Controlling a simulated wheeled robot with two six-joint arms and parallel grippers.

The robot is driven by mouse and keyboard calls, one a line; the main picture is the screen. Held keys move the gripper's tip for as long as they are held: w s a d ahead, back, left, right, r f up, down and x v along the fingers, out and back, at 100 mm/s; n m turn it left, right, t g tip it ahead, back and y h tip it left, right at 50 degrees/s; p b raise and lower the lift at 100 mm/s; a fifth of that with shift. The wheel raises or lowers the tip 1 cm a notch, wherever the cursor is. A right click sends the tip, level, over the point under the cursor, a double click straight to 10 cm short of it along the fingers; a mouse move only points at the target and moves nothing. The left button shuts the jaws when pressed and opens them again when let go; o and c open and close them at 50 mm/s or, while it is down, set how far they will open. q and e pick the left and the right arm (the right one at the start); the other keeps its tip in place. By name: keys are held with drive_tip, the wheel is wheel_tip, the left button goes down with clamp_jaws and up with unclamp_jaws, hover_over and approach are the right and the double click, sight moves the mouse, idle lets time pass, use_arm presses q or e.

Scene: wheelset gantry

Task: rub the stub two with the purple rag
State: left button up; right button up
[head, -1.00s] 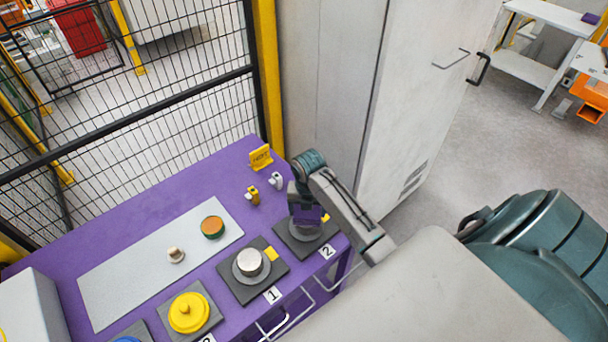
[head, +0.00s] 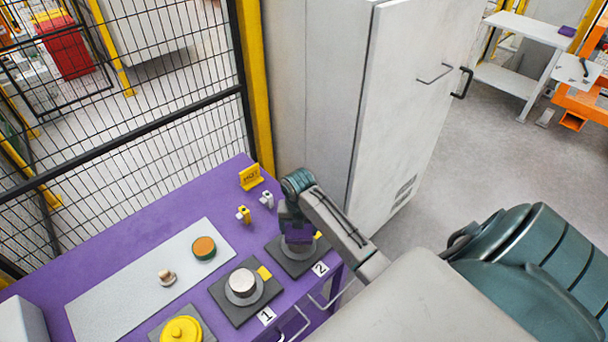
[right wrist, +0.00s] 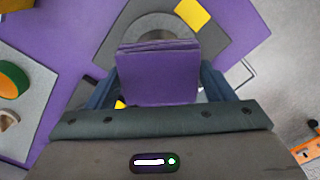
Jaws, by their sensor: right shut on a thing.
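My right gripper (head: 294,226) is shut on the purple rag (head: 298,237), a folded block. In the right wrist view the rag (right wrist: 158,75) sits between the two fingers. The rag is over stub two, whose dark square plate (head: 284,262) bears the label 2 (head: 320,268). Stub two (head: 299,251) is a pale round piece mostly hidden by the rag and gripper. Its grey ring (right wrist: 163,24) shows behind the rag in the right wrist view. I cannot tell whether the rag touches its top. My left gripper is not in view.
A grey mat (head: 128,292) holds a green-orange disc (head: 204,248) and a small knob (head: 167,276). A tall cabinet (head: 408,100) and mesh fence are behind.

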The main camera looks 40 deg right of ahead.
sight(290, 236)
drive_tip(key=shift+s+a, duration=0.2)
drive_tip(key=shift+a, duration=1.65)
drive_tip(key=shift+w+d+r, duration=0.1)
drive_tip(key=shift+d+r, duration=0.05)
drive_tip(key=shift+r, duration=2.85)
drive_tip(key=shift+r, duration=1.5)
